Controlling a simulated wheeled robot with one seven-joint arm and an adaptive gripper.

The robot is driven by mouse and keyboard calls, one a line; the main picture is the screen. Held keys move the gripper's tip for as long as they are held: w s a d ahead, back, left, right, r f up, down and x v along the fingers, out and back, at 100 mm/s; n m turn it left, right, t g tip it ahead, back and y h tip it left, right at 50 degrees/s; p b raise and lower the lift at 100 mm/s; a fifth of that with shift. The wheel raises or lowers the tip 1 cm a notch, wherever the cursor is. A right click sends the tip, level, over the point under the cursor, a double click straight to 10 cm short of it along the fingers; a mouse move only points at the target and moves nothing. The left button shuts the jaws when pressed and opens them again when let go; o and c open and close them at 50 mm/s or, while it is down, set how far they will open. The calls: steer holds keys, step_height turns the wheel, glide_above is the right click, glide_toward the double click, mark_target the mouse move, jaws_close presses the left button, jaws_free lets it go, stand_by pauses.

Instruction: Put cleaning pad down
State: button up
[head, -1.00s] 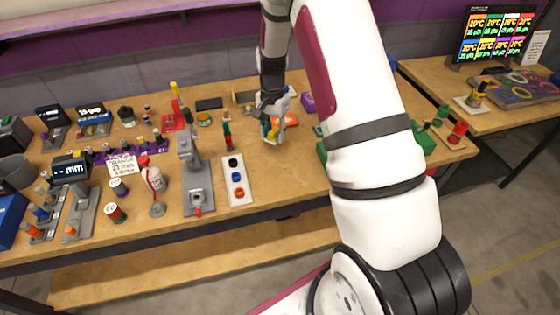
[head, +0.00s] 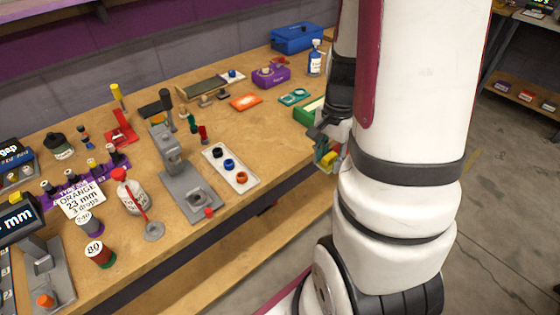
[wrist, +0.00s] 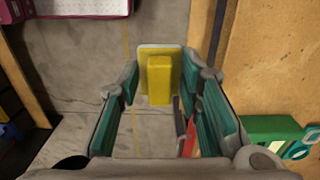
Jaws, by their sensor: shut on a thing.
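My gripper (head: 326,150) is at the front edge of the workbench (head: 262,150), low beside my arm in the head view. The cleaning pad (wrist: 158,75) is a yellow plate with a raised yellow grip, seen between the teal finger pads of my gripper (wrist: 160,100) in the wrist view. My gripper is shut on it. In the head view a small yellow part of the pad (head: 329,158) shows at the fingertips. Grey floor lies behind the pad in the wrist view, so it is held in the air.
A green box (head: 308,112) stands on the bench close to my gripper. An orange mat (head: 245,102), a purple block (head: 271,75) and a spray bottle (head: 315,58) stand farther back. A white tray with coloured rings (head: 230,167) lies left. Bare bench top shows between them.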

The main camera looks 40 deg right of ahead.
steer(key=shift+a+f, duration=0.1)
glide_above(282, 152)
steer(key=shift+w+f, duration=0.1)
steer(key=shift+f, duration=2.4)
steer(key=shift+f, duration=0.35)
steer(key=shift+f+b, duration=0.25)
steer(key=shift+b, duration=0.05)
steer(key=o, duration=1.1)
steer(key=shift+s, duration=0.2)
steer(key=shift+o, duration=0.5)
steer(key=shift+w+f, duration=0.1)
steer(key=shift+f, duration=0.05)
